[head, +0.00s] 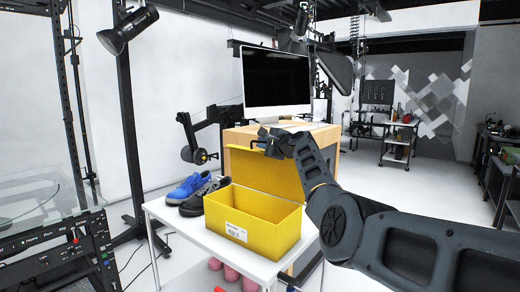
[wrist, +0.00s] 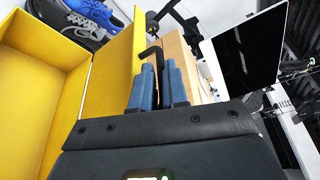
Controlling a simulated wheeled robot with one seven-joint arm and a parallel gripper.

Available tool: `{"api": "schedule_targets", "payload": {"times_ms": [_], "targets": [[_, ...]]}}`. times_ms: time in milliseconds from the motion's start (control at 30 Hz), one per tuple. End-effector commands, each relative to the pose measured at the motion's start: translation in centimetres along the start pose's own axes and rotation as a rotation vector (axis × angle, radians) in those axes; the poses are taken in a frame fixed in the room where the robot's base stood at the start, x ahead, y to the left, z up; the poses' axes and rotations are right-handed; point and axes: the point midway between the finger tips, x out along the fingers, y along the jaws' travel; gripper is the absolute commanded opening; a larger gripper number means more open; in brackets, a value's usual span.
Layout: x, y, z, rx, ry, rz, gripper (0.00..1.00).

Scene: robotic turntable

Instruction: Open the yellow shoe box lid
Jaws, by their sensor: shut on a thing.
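The yellow shoe box (head: 250,232) stands on a white table with its inside showing and looking empty. Its lid (head: 268,172) is raised and stands up along the far side of the box. My gripper (head: 272,142) is at the lid's top edge. In the wrist view the blue fingers of my gripper (wrist: 158,80) are close together at the edge of the yellow lid (wrist: 112,75), with a thin dark hooked piece at their tips. The open box (wrist: 35,95) lies to the left there. The exact contact between fingers and lid is partly hidden.
A blue shoe (head: 188,187) and a dark grey shoe (head: 203,196) stand left of the box on the white table (head: 180,228). A monitor (head: 276,78) stands on a wooden cabinet (head: 238,138) behind the lid. A dark stand (head: 127,110) rises at left.

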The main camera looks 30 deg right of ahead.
Motion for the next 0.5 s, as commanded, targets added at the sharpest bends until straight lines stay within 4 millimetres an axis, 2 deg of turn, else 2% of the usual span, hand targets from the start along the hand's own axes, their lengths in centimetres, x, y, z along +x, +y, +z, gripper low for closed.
{"api": "schedule_targets", "payload": {"times_ms": [133, 500], "targets": [[0.3, -0.7, -0.7, 0.040, 0.000, 0.014, 0.00], [0.6, -1.0, -1.4, 0.080, 0.000, 0.030, 0.00]]}}
